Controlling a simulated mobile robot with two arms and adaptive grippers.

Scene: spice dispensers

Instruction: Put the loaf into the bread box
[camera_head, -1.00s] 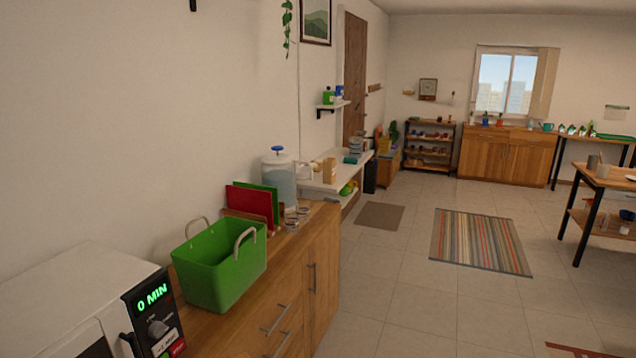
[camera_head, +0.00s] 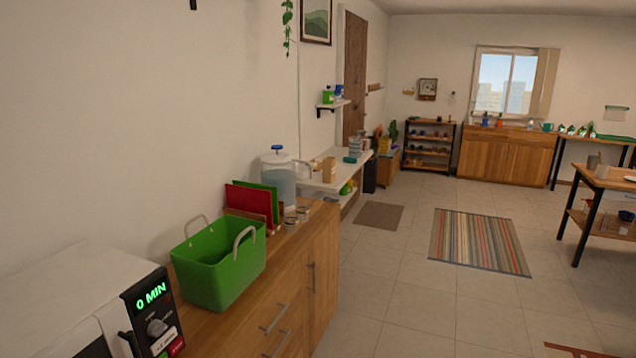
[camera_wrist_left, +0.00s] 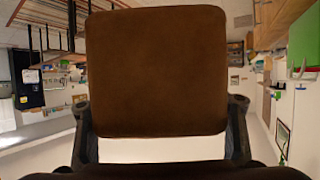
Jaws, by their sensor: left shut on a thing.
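A brown block with rounded corners, which looks like the loaf (camera_wrist_left: 156,60), fills the middle of the left wrist view. My left gripper (camera_wrist_left: 159,106) is shut on it, with one dark finger at each side. The block hides much of what lies behind it. Neither gripper shows in the head view. I cannot make out a bread box in either view.
A white microwave (camera_head: 75,300) and a green basket (camera_head: 215,275) stand along the wall at the left, the basket on a wooden cabinet (camera_head: 290,290). Red and green boards and a water dispenser (camera_head: 278,180) stand behind. The tiled floor with a striped rug (camera_head: 480,240) is open.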

